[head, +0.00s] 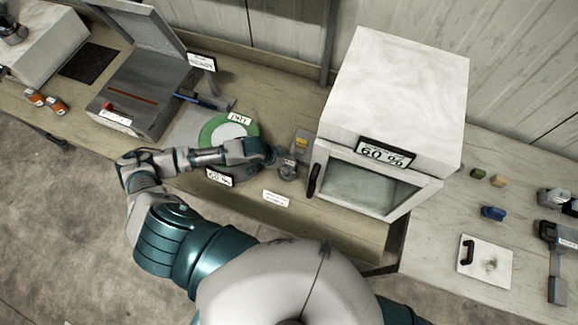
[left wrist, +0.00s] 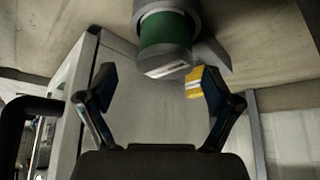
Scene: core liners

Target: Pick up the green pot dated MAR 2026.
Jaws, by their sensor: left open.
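In the left wrist view a green pot (left wrist: 165,30) with grey ends shows at the top middle, beyond the fingertips. It carries a pale label whose print I cannot read, so I cannot tell its date. My left gripper (left wrist: 158,80) is open, with its two fingers apart and nothing between them. In the head view my left gripper (head: 282,158) is over the bench, just left of the white cabinet. The green pot cannot be made out there. My right gripper is not in view.
The white cabinet (head: 395,95) with a "60 %" sign stands close right of the gripper. A yellow-labelled item (head: 301,141) sits beside the gripper, and a green disc (head: 210,132) lies left. Orange pots (head: 57,105) are far left; a blue item (head: 493,213) is far right.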

